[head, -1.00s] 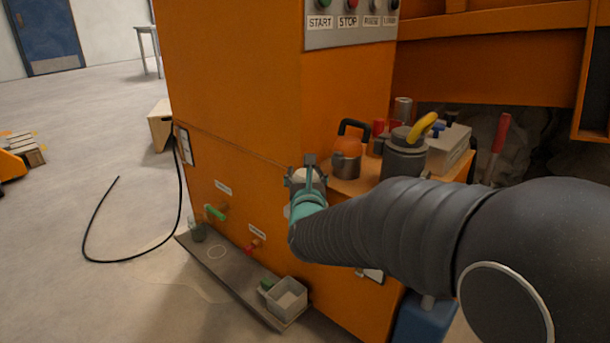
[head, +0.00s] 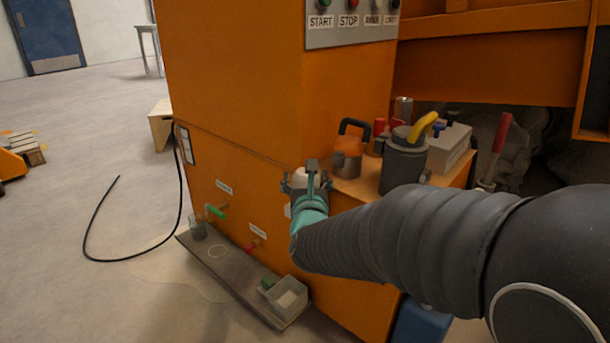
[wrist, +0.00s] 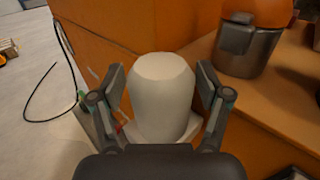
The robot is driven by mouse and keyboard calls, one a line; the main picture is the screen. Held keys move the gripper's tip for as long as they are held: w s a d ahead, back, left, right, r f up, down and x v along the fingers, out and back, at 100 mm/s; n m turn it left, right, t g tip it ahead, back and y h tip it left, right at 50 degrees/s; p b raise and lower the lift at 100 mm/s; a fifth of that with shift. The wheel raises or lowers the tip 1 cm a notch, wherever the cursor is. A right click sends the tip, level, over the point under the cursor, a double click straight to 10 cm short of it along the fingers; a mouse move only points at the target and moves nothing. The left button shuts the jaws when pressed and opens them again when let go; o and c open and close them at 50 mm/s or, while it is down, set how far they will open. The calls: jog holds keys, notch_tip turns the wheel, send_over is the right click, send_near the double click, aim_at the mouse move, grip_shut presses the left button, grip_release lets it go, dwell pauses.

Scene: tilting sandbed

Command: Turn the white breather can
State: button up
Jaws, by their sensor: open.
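The white breather can (wrist: 161,98) stands in the middle of the wrist view, in front of the orange cabinet's corner. In the head view only a bit of the white can (head: 299,180) shows, behind my gripper. My gripper (wrist: 168,88) is open, with one finger on each side of the can. A narrow gap shows beside the can's upper part on both sides; lower down I cannot tell whether the fingers touch it. In the head view my gripper (head: 308,179) is at the cabinet's corner. The can's base is mostly hidden by my gripper.
An orange-topped can (wrist: 247,38) stands on a wooden shelf (wrist: 270,105) just right of the breather can. A grey jug (head: 403,160) with a yellow handle stands further right. Green (head: 216,211) and red (head: 252,246) valves sit low on the cabinet (head: 235,90), above a drip tray (head: 228,272).

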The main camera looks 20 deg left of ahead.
jog(key=v, duration=0.9)
jog(key=shift+s, duration=0.3)
jog(key=shift+d, duration=0.15)
jog(key=shift+c, duration=0.2)
